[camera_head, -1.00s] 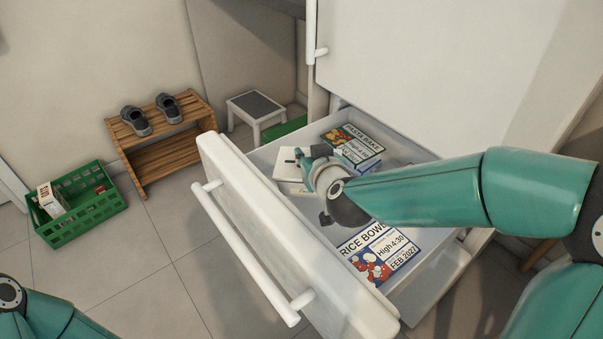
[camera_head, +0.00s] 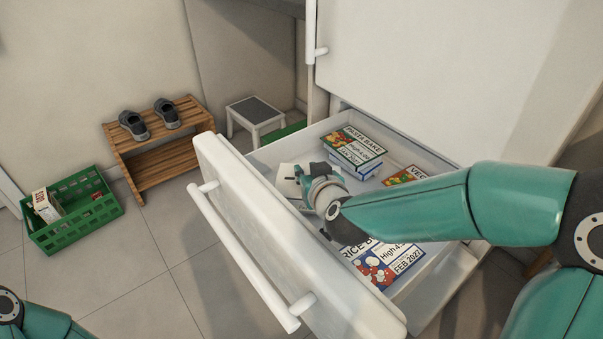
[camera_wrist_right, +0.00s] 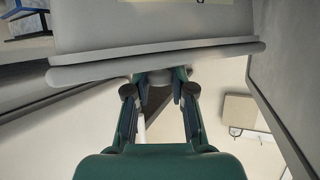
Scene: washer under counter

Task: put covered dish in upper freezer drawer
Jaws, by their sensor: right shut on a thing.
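The upper freezer drawer (camera_head: 215,165) is pulled out, its white front and long handle facing the lower left. My right gripper (camera_head: 303,177) is over the drawer, just behind its front. It is shut on the pale covered dish (camera_head: 287,174), which my gripper and the drawer front partly hide. In the right wrist view, the fingers (camera_wrist_right: 159,88) close at the middle of the dish's edge (camera_wrist_right: 215,50), which spans much of the picture. I cannot tell whether the dish touches the drawer floor. My left arm shows only at the lower left corner; its gripper is out of view.
In the drawer, a pasta bake box (camera_head: 357,140) lies on another box at the back, a partly hidden box (camera_head: 404,175) is at the right, and a rice bowl box (camera_head: 385,270) is near the front. A green crate (camera_head: 75,215), wooden rack (camera_head: 160,140) and step stool (camera_head: 256,110) stand left.

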